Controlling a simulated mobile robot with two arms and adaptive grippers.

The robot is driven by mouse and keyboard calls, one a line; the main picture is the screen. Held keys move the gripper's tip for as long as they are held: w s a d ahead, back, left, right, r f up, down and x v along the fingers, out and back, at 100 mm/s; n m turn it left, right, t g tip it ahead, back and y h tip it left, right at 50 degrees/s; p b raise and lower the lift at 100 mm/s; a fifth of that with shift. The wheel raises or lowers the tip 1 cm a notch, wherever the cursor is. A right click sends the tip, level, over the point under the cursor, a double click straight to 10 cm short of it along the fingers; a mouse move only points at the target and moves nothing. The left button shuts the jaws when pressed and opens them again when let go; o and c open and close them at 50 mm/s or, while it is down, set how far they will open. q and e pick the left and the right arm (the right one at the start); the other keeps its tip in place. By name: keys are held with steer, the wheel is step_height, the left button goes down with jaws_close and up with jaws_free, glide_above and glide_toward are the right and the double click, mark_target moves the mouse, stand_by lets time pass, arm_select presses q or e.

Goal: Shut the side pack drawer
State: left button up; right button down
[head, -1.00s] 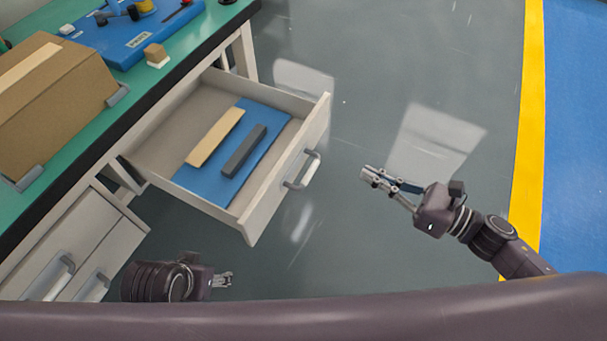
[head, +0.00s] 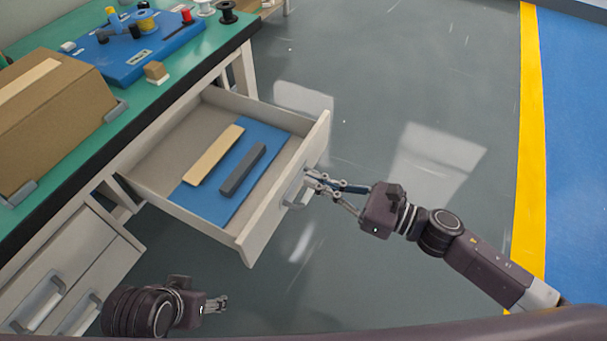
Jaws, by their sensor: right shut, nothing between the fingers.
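The side pack drawer (head: 255,240) stands pulled out from under the bench in the head view, its front facing right. It holds a blue mat (head: 205,203) with a tan bar (head: 214,156) and a dark grey bar (head: 243,170) on it. A grey handle (head: 296,189) is on the drawer front. My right gripper (head: 311,180) is shut, with its fingertips at the handle, partly covering it. Whether they touch it cannot be told. My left gripper (head: 217,304) is low in the picture, in front of the drawer and apart from it. Its fingers are too small to read.
The green bench top (head: 150,100) carries a cardboard box (head: 55,110), a blue tray (head: 130,50) with spools and a small block (head: 156,71). Two closed cabinet fronts with handles (head: 40,300) are at lower left. The grey floor (head: 400,90) right of the drawer is clear.

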mark_target(291, 172)
steer(key=shift+x, duration=1.05)
steer(key=shift+w+a, duration=0.3)
steer(key=shift+a, duration=0.1)
arm_select(q)
steer(key=shift+f, duration=0.4)
steer(key=shift+r, duration=0.1)
